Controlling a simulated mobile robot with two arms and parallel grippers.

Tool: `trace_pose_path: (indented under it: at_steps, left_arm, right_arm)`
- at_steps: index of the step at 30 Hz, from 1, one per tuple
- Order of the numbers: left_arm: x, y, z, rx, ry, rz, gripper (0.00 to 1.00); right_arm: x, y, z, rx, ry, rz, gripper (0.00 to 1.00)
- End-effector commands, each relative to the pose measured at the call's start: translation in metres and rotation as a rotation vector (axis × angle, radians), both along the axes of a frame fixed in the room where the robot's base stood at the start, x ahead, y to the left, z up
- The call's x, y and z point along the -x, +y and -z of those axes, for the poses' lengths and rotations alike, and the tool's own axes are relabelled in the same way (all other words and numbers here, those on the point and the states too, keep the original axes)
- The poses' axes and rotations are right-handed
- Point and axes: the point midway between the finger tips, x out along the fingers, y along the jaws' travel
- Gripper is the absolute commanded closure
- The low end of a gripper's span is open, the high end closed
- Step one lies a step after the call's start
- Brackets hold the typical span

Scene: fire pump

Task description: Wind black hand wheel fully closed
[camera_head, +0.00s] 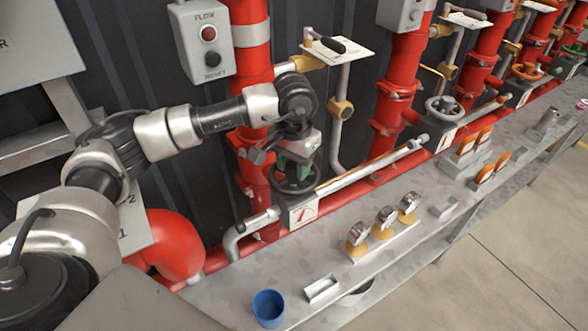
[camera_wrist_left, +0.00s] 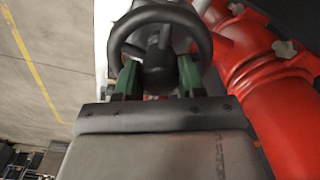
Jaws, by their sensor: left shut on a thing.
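The black hand wheel (camera_head: 297,179) sits on the valve at the first red pipe, just above a small white plate with a red mark. It also shows in the left wrist view (camera_wrist_left: 160,18), with its rim, hub and spokes at the top middle. My left gripper (camera_head: 295,160) comes down on it from above, with green fingers. In the left wrist view the two fingers (camera_wrist_left: 159,78) stand on either side of the wheel's lower hub and spoke area, shut on it. The exact contact is partly hidden by the rim. My right gripper is in neither view.
Red pipes (camera_head: 400,75) and a FLOW button box (camera_head: 203,42) stand behind. A second, grey hand wheel (camera_head: 443,108) is further right.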

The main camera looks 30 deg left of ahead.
Motion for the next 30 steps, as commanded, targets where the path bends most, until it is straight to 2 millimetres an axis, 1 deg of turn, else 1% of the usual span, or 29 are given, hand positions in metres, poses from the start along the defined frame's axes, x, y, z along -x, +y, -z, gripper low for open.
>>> trace_pose_path:
  at_steps: [5, 6, 9, 17, 19, 30]
  left_arm:
    - [-0.001, 0.0, -0.002, 0.0, -0.004, -0.001, 0.89]
    - [-0.001, 0.0, -0.002, 0.0, -0.004, -0.001, 0.56]
    - [-0.001, 0.0, -0.001, 0.0, -0.003, -0.002, 0.42]
    - [0.0, 0.0, 0.0, 0.0, -0.001, -0.009, 0.42]
    - [0.0, 0.0, 0.0, 0.0, -0.002, -0.053, 0.42]
    - [0.0, 0.0, 0.001, 0.001, -0.001, -0.589, 0.42]
  right_arm:
    - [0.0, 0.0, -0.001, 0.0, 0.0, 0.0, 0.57]
    - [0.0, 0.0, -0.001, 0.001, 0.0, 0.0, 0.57]
    - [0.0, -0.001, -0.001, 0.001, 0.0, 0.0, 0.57]
    - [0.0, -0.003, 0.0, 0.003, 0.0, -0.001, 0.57]
    - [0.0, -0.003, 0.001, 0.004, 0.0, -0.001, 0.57]
    - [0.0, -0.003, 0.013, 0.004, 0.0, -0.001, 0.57]
